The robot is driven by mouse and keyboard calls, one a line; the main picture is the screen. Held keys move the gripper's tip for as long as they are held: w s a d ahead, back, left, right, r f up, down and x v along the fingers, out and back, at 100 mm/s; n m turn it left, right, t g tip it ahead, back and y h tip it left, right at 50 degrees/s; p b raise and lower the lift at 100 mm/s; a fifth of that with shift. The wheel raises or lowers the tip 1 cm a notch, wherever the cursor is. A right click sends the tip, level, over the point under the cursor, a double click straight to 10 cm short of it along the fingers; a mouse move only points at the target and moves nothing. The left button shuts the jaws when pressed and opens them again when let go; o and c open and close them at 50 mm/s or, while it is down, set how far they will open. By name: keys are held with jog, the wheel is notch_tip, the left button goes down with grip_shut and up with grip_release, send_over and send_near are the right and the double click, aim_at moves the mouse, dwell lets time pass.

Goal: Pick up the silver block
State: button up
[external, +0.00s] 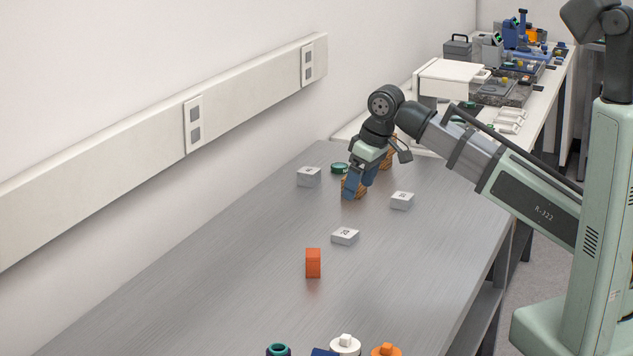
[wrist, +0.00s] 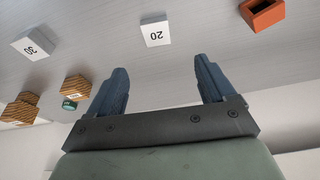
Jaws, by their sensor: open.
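Three pale silver-grey blocks lie apart on the table, and I cannot tell which one is meant by the silver block. One (external: 308,177) is left of my gripper (external: 354,194). One (external: 402,200) is to its right. One (external: 345,237) is nearer the camera and marked 20. In the wrist view the block marked 20 (wrist: 156,33) lies beyond and between the fingertips, and a block marked 30 (wrist: 34,44) is at the left. My gripper's blue fingers (wrist: 160,72) are open and empty, apart from these blocks.
An orange block (external: 313,263), hollow-topped in the wrist view (wrist: 262,13), stands nearer the camera. Brown striped blocks (wrist: 75,87) and a green round piece (external: 340,168) are near my gripper. Coloured parts (external: 345,345) line the bottom edge. The wall borders the table's left.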

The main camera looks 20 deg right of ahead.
send_over(345, 232)
jog(key=s, duration=0.2)
jog(key=f, duration=0.7)
jog(key=shift+w+d+f, duration=0.15)
jog(key=shift+d, duration=0.2)
jog(key=shift+d+x, duration=0.15)
jog(key=shift+x, duration=1.15)
jog(key=shift+d+x, duration=0.15)
jog(key=shift+x, duration=1.15)
jog(key=shift+c, duration=0.4)
jog(key=c, duration=1.1)
jog(key=shift+c, duration=0.2)
